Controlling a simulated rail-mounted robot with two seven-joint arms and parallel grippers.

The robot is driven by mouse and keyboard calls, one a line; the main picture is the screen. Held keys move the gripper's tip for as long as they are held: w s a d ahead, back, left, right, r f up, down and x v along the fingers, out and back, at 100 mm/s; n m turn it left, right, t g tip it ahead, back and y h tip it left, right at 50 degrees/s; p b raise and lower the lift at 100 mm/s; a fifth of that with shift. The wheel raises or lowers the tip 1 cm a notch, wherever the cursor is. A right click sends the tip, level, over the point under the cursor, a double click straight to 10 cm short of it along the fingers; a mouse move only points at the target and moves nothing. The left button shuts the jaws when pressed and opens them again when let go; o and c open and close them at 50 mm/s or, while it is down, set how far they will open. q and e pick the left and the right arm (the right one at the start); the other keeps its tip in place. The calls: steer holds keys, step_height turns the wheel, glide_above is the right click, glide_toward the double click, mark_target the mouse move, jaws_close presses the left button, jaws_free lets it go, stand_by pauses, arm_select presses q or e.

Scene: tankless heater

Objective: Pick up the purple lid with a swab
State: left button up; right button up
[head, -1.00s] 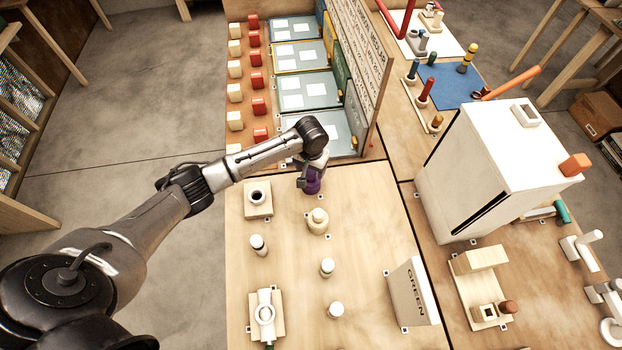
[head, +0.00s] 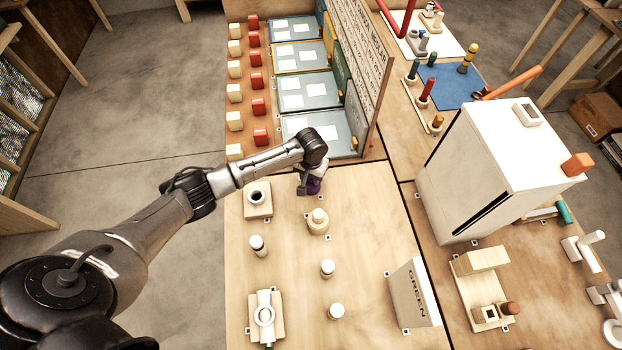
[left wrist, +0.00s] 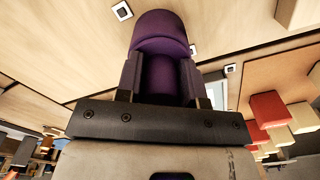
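The purple lid (left wrist: 160,32) is large in the left wrist view, with a rounded top and a narrower purple part between my fingers. In the head view only a small patch of the purple lid (head: 314,187) shows beneath my wrist, near the back of the wooden table. My left gripper (left wrist: 161,75) has a finger on each side of the purple piece. I cannot tell whether the fingers press on it or stand just clear. In the head view my left gripper (head: 304,187) points down there, partly hidden by the wrist. My right gripper is not in view. I cannot make out a swab.
A block with a dark round opening (head: 257,197) stands left of the gripper, and a cream bottle (head: 318,221) stands in front. Several small white-capped bottles are nearer. A signboard (head: 362,70) rises behind. The GREEN box (head: 411,292) stands right; table between is clear.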

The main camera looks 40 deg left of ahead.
arm_select(q)
jaws_close()
steer(key=shift+r, duration=0.1)
